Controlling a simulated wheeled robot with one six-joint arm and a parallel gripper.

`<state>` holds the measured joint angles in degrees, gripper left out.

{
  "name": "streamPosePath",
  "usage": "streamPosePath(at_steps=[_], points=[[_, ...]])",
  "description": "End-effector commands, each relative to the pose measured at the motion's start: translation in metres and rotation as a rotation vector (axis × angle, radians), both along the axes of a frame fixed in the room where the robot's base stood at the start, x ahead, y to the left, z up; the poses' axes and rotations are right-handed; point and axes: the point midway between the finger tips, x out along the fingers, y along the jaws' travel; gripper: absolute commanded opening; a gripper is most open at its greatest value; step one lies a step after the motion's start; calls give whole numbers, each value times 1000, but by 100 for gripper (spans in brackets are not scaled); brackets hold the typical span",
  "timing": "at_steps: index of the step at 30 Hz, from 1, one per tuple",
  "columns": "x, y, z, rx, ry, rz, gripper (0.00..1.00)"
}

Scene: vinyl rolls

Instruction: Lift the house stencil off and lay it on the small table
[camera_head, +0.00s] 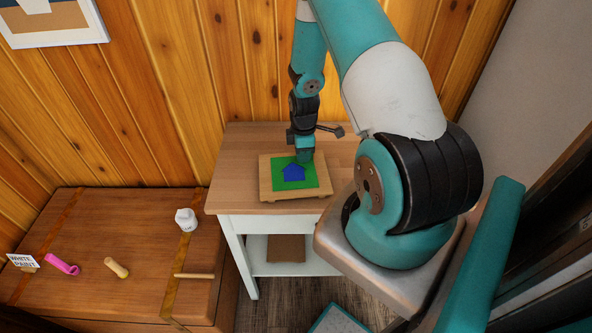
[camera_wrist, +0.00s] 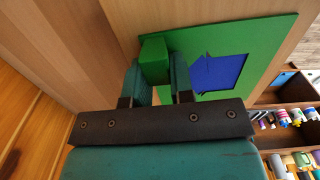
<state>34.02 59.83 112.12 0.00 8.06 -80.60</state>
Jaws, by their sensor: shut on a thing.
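The green house stencil (camera_head: 311,181) is over a light wooden board (camera_head: 266,180) on a small white-legged table (camera_head: 233,165). Blue shows through its house-shaped opening. My gripper (camera_head: 304,155) points down at the stencil's far right corner. In the wrist view my gripper (camera_wrist: 157,72) is shut on the green block handle of the stencil (camera_wrist: 235,42), with one finger on each side. The blue house (camera_wrist: 218,74) lies to the right of the fingers there. I cannot tell whether the stencil touches what is beneath it.
A wooden chest (camera_head: 140,220) stands to the left, bearing a white bottle (camera_head: 186,219), a pink roller-like thing (camera_head: 62,264) and a tan one (camera_head: 116,268). The tabletop has bare room left of the board. A plank wall is behind. Shelves (camera_wrist: 285,104) with bottles show in the wrist view.

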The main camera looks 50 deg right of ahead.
Motion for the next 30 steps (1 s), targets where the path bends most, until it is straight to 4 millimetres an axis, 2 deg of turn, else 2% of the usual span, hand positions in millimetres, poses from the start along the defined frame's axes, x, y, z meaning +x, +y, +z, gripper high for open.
streamPosePath(at_steps=[8, 30], points=[[0, 0, 3, 0, 0, 0, 0], [0, 0, 42, 0, 0, 0, 0]])
